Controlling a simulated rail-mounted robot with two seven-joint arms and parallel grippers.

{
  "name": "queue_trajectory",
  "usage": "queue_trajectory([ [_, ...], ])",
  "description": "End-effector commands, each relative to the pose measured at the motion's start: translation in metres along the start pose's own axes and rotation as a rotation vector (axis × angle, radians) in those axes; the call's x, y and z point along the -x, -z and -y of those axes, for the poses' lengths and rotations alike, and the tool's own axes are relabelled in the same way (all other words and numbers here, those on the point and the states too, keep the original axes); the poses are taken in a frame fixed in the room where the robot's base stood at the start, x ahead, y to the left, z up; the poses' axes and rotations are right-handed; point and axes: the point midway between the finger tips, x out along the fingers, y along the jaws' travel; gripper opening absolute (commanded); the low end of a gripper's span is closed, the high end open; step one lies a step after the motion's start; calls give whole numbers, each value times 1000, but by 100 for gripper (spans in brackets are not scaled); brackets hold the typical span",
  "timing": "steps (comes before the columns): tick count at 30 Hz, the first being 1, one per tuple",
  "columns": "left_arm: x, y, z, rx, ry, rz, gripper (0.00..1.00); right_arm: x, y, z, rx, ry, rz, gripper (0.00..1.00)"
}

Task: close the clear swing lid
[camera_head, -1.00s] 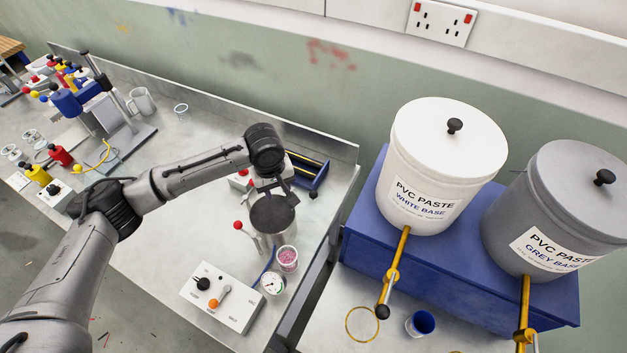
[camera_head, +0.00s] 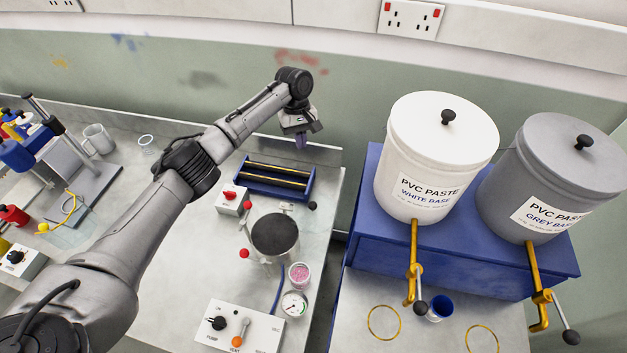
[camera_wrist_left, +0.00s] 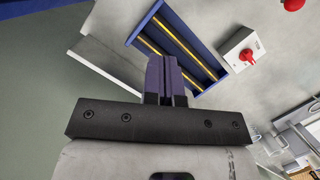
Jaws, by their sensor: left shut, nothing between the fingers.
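A round vessel with a dark top (camera_head: 275,235) stands on the bench in the head view. I cannot clearly make out the clear lid itself or how far it is swung. A small hinge-like piece (camera_head: 287,207) sits at the vessel's back edge. My left gripper (camera_head: 303,141) is behind the vessel, above the bench's back edge, pointing down. Its purple fingers (camera_wrist_left: 167,72) are together and empty in the left wrist view, apart from the vessel. My right gripper is not in view.
A blue tray with yellow rods (camera_head: 275,181) lies below my left gripper. A box with a red knob (camera_head: 231,201) is beside it. A control box (camera_head: 238,328), a gauge (camera_head: 294,304) and a pink-filled cup (camera_head: 300,274) stand in front. White (camera_head: 440,150) and grey (camera_head: 550,175) tubs stand right.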

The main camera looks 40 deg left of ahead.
Motion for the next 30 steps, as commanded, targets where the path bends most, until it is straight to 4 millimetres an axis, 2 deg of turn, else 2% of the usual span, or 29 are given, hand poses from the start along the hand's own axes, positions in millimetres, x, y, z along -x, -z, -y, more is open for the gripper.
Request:
queue_trajectory([
  [5, -6, -1, 1, -58, 7, 2, 0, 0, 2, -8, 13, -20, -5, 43],
  [8, -17, -1, 1, -63, 8, 2, 0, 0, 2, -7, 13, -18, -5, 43],
  [22, -103, -1, 2, -60, 7, 2, 0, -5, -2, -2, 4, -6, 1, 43],
  [30, -115, -26, 3, -62, 6, 0, 0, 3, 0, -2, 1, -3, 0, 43],
])
